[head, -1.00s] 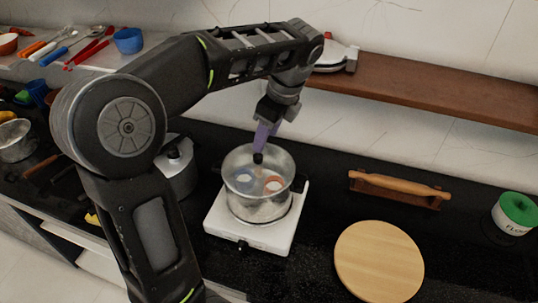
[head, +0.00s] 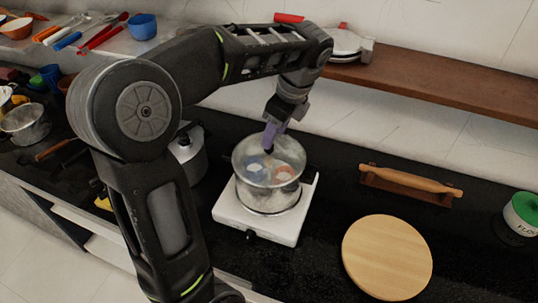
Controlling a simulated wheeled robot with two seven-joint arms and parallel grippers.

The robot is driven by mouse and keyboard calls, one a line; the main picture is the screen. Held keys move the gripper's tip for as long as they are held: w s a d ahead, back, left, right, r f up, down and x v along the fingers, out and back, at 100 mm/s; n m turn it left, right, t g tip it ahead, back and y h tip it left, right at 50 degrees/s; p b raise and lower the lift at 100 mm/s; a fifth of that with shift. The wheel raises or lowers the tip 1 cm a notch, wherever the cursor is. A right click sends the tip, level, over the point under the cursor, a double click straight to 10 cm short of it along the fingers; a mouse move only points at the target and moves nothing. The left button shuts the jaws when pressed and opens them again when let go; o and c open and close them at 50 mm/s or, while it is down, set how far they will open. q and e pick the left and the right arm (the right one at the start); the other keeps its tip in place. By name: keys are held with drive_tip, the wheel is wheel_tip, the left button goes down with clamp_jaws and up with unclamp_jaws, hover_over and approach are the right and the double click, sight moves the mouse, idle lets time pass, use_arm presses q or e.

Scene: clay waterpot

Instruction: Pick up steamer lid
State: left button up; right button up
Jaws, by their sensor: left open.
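A shiny metal steamer pot (head: 268,197) stands on a white stove (head: 228,215) in the middle of the counter. Its top looks covered by a see-through steamer lid (head: 290,157), with blue and orange shapes showing through it. My left gripper (head: 268,147), with purple fingers, points down at the middle of the lid. A small dark part, perhaps the lid's knob, is at the fingertips. The fingers are open; I cannot tell whether they are around the knob or touching it. My right gripper is not in view.
A round wooden board (head: 388,257) lies right of the stove, with a rolling pin (head: 410,182) on a stand behind it. A green-lidded canister (head: 522,213) is far right. A metal pot (head: 187,155) stands left. A wooden shelf (head: 440,85) runs along the wall.

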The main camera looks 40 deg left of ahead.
sight(269, 152)
use_arm(q)
drive_tip(key=p+x, duration=0.1)
drive_tip(key=x, duration=0.4)
drive_tip(key=shift+r, duration=0.1)
drive_tip(key=shift+c, duration=0.2)
clamp_jaws()
idle(0.5)
